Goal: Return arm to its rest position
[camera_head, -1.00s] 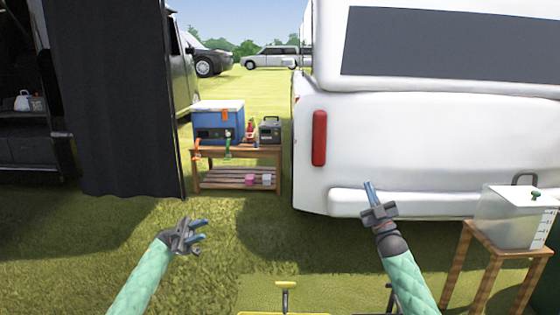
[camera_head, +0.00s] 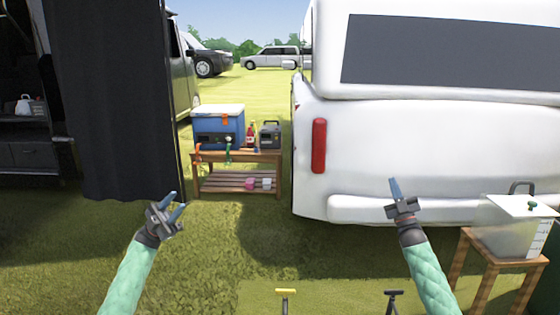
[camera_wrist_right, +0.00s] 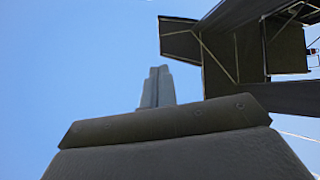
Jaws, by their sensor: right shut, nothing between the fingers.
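In the head view, my left gripper (camera_head: 176,203) is open and empty, held above the grass at the left with its two blue fingers apart. My right gripper (camera_head: 395,189) points up, its blue fingers together and empty, in front of the white vehicle's bumper. In the right wrist view, the right gripper's fingers (camera_wrist_right: 158,86) stand side by side against blue sky with nothing between them.
A white vehicle (camera_head: 420,150) fills the right. A stool (camera_head: 484,255) with a clear water container (camera_head: 515,225) stands at the lower right. A wooden table (camera_head: 240,157) holds a blue cooler (camera_head: 217,128). A dark curtain (camera_head: 110,100) hangs left. Open grass lies between.

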